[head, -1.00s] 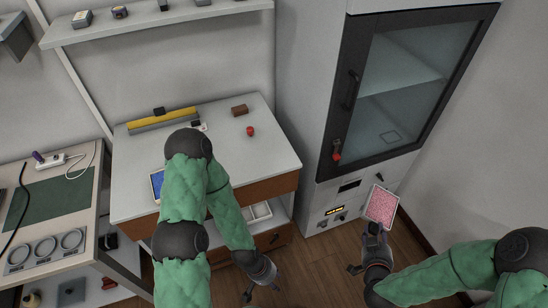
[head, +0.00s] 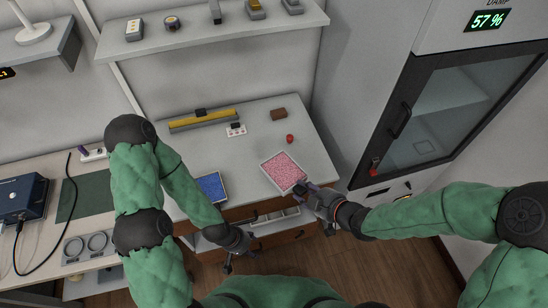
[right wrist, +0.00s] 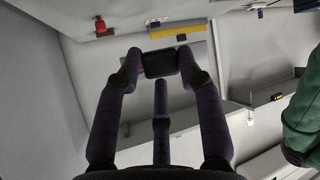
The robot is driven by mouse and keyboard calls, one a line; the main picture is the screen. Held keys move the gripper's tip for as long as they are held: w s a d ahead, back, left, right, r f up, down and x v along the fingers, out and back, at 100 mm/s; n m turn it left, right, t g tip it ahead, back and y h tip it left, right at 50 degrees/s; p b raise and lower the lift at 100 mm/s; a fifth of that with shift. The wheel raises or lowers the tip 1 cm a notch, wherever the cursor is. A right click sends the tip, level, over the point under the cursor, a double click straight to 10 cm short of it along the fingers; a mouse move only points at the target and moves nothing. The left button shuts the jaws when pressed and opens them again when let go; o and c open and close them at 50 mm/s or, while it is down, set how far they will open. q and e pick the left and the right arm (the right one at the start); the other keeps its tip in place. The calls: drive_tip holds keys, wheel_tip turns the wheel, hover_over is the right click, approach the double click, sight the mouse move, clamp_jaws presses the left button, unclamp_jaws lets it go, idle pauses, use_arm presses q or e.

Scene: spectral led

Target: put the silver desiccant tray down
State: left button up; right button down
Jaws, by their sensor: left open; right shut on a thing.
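The silver desiccant tray (head: 264,166) has a pale rim and is filled with pink beads. In the head view it appears over the front right part of the grey bench top (head: 245,130). I cannot tell whether it touches the surface. My right gripper (head: 310,190) is shut on its near right end. In the right wrist view the fingers close around a dark block-like part (right wrist: 163,62), with most of the tray hidden behind. My left gripper (head: 238,264) is open and empty, low in front of the bench drawers.
A tray of blue beads (head: 211,187) lies left of the pink one. A red knob-like piece (head: 290,138), brown block (head: 279,114), small socket block (head: 236,130) and yellow bar device (head: 203,120) stand behind. The glass-door cabinet (head: 455,110) is right, its door shut.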

sight(297, 173)
drive_tip(key=w+f, duration=0.1)
drive_tip(key=w, duration=0.2)
drive_tip(key=w+a+f+b, duration=0.1)
drive_tip(key=w+f, duration=0.1)
drive_tip(key=w, duration=0.1)
drive_tip(key=w+a+f+b, duration=0.1)
drive_tip(key=w, duration=0.2)
drive_tip(key=shift+f, duration=0.15)
drive_tip(key=w+f, duration=0.1)
drive_tip(key=f, duration=0.1)
drive_tip(key=w+f+b, duration=0.1)
drive_tip(key=w, duration=0.1)
drive_tip(key=w+a+f+b, duration=0.1)
drive_tip(key=f, duration=0.1)
drive_tip(key=shift+w+f, duration=0.3)
drive_tip(key=shift+f, duration=0.05)
drive_tip(key=shift+f+b, duration=0.55)
drive_tip(key=shift+f, duration=0.9)
drive_tip(key=shift+f+b, duration=0.45)
drive_tip(key=shift+s+f, duration=0.1)
drive_tip(key=c, duration=1.2)
unclamp_jaws()
drive_tip(key=o, duration=0.4)
drive_tip(key=shift+f, duration=0.2)
